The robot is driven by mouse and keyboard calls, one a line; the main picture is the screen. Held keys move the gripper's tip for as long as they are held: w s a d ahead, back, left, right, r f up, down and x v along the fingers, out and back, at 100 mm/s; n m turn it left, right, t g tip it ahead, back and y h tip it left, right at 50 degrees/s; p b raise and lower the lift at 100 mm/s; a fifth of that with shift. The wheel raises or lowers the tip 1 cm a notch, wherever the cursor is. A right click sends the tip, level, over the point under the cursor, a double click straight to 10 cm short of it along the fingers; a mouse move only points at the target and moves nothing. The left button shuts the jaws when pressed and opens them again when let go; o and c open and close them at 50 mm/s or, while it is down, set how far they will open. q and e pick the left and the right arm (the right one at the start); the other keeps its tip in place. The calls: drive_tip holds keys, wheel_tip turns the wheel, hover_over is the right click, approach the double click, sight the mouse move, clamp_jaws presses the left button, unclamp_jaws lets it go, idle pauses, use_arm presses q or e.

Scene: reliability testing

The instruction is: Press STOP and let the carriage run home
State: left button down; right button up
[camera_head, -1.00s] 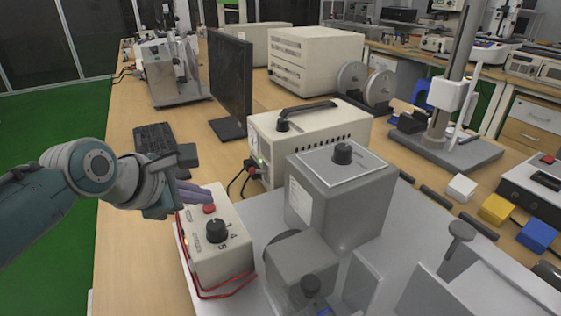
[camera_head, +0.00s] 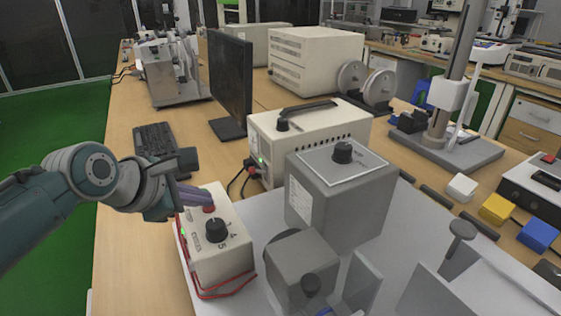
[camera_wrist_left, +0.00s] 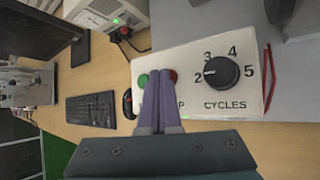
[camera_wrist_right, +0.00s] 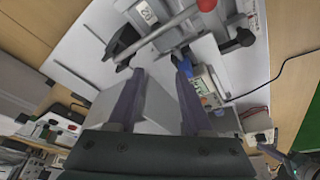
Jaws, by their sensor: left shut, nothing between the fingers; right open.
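The cream control box (camera_head: 222,252) stands at the left end of the grey machine base, with a black dial (camera_head: 216,229) marked with numbers and CYCLES. A red button (camera_head: 208,208) is at its far end; it also shows in the left wrist view (camera_wrist_left: 173,76), beside a green button (camera_wrist_left: 142,80). A green lamp (camera_head: 183,233) glows on the box's left side. My left gripper (camera_head: 209,197) is shut and empty, its tips over the red button; I cannot tell whether they press it. My right gripper (camera_wrist_right: 158,80) is open and empty. I cannot tell which part is the carriage.
A grey housing (camera_head: 340,205) and a smaller block (camera_head: 302,268) stand right of the box. A cream power unit (camera_head: 310,135) and a dark monitor (camera_head: 231,80) are behind. A red cable (camera_head: 222,292) runs around the box's foot. A keyboard (camera_head: 154,139) lies on the left.

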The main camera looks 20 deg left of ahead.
use_arm(q)
drive_tip(key=shift+r, duration=0.1)
use_arm(e)
drive_tip(key=shift+r, duration=0.15)
use_arm(q)
drive_tip(key=shift+r+p, duration=0.7)
drive_tip(key=shift+p, duration=0.35)
use_arm(e)
drive_tip(key=shift+r, duration=0.9)
use_arm(q)
drive_tip(key=shift+r, duration=0.1)
use_arm(e)
drive_tip(key=shift+r, duration=0.1)
use_arm(q)
wheel_tip(320, 180, up, 5)
drive_tip(key=p, duration=0.6)
use_arm(e)
wheel_tip(320, 180, up, 6)
drive_tip(key=shift+f, duration=0.15)
